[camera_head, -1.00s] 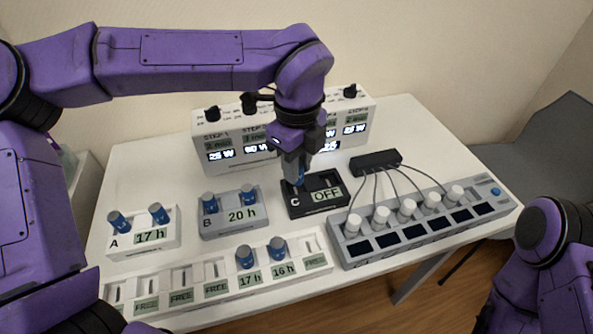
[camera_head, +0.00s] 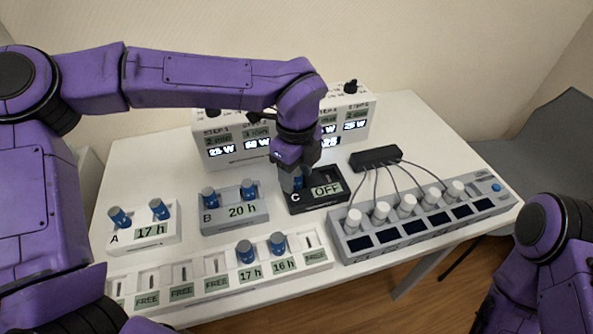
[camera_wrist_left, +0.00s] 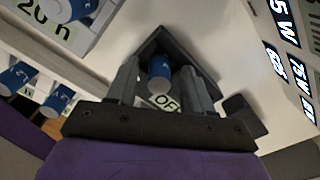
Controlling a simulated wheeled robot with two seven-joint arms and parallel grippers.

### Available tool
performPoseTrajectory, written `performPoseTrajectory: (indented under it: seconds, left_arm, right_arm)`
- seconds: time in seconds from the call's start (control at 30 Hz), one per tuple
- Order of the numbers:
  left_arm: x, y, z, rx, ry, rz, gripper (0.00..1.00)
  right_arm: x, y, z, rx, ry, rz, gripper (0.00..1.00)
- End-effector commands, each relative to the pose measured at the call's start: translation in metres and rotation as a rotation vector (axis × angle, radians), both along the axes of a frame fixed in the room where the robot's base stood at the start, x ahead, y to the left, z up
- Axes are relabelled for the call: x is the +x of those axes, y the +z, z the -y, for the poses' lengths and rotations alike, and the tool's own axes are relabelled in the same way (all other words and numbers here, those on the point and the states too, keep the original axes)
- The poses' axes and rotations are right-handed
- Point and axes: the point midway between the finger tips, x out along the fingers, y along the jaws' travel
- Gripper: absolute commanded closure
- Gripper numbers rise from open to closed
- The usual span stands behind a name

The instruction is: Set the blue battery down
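The blue battery (camera_head: 298,183) stands upright in the left part of the black module C (camera_head: 318,205), whose screen reads OFF. In the left wrist view the battery (camera_wrist_left: 159,70) is between the two fingers, with a small gap showing beside it. My left gripper (camera_head: 294,178) is open around the battery, low over module C. Its fingers partly hide the battery and its slot in the head view. My right arm shows at the right edge, but its gripper is out of view.
Module A (camera_head: 146,246) and module B (camera_head: 235,225) each hold two blue batteries. A white rack (camera_head: 200,304) in front holds two more. A grey unit (camera_head: 430,240) with white cylinders, a black hub (camera_head: 376,158) with cables and a white panel (camera_head: 213,167) stand close by.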

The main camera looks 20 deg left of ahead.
Motion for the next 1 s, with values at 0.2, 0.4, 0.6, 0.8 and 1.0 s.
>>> performPoseTrajectory:
  seconds: [0.2, 0.4, 0.6, 0.8, 1.0]
  left_arm:
    - [0.000, 0.005, 0.000, 0.000, 0.000, 0.001, 0.49]
    - [0.001, 0.041, 0.000, -0.001, 0.001, 0.006, 0.49]
    - [0.001, 0.093, 0.001, 0.000, 0.001, 0.004, 0.49]
    - [0.001, 0.121, 0.000, 0.000, 0.001, 0.002, 0.49]
    - [0.000, 0.125, 0.000, 0.000, 0.000, -0.001, 0.49]
  right_arm:
    - [0.000, 0.004, 0.000, 0.000, 0.000, 0.000, 0.57]
    - [0.000, 0.005, 0.000, 0.000, 0.000, 0.000, 0.57]
    - [0.000, 0.007, 0.000, 0.000, 0.000, 0.000, 0.57]
    - [0.000, 0.009, 0.000, 0.000, 0.000, 0.000, 0.57]
    - [0.000, 0.009, 0.000, 0.000, 0.000, 0.000, 0.57]
